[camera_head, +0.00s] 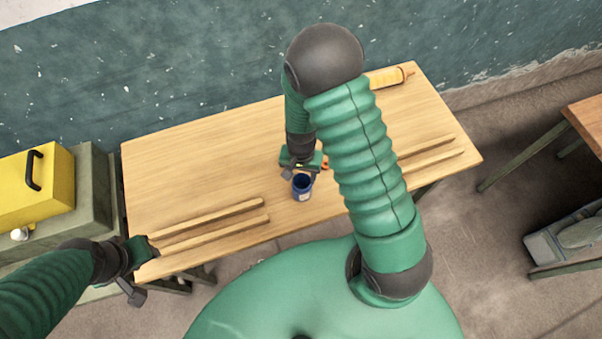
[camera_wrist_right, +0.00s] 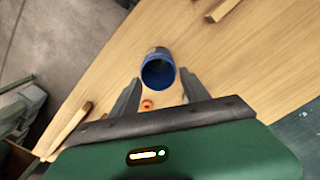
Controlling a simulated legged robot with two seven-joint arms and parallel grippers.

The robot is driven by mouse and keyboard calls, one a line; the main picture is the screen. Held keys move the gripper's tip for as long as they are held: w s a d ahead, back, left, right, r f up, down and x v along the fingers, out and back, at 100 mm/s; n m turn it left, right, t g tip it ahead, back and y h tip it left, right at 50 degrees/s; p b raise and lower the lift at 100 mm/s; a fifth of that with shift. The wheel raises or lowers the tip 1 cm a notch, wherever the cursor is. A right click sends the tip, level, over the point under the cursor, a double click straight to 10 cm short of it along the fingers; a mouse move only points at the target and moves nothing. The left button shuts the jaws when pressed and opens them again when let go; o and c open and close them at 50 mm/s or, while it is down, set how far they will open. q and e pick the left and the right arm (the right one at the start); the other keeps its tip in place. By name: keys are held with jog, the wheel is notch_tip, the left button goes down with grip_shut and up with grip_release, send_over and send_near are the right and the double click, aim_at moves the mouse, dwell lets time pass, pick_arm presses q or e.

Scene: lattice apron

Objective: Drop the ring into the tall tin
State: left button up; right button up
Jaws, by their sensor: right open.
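The tall tin (camera_head: 302,189) is blue with an open top and stands upright near the table's front edge. In the right wrist view the tin (camera_wrist_right: 158,70) shows at the fingertips, its dark inside visible. A small orange ring (camera_wrist_right: 147,104) lies between the spread fingers, nearer the palm than the tin; an orange spot shows beside the gripper in the head view (camera_head: 326,165). My right gripper (camera_head: 300,173) is open and empty, above and just behind the tin. My left gripper (camera_head: 151,252) is at the table's front left corner; its finger opening is unclear.
Two pairs of wooden strips lie on the table (camera_head: 190,160), one pair at left (camera_head: 210,220), one at right (camera_head: 430,148). A yellow case (camera_head: 35,190) stands on a cabinet at left. My right arm hides the table's middle right.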

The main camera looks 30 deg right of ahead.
notch_tip(320, 180, up, 17)
jog(key=s+a+f+n+t+b, duration=0.2)
jog(key=s+a+f+n+b, duration=0.2)
jog(key=n, duration=0.5)
jog(key=shift+s+a+f+t+b, duration=0.25)
jog(key=shift+s+f+t+b, duration=0.1)
jog(key=shift+f+b, duration=0.5)
jog(key=shift+w+f, duration=0.2)
jog(key=shift+s, duration=0.1)
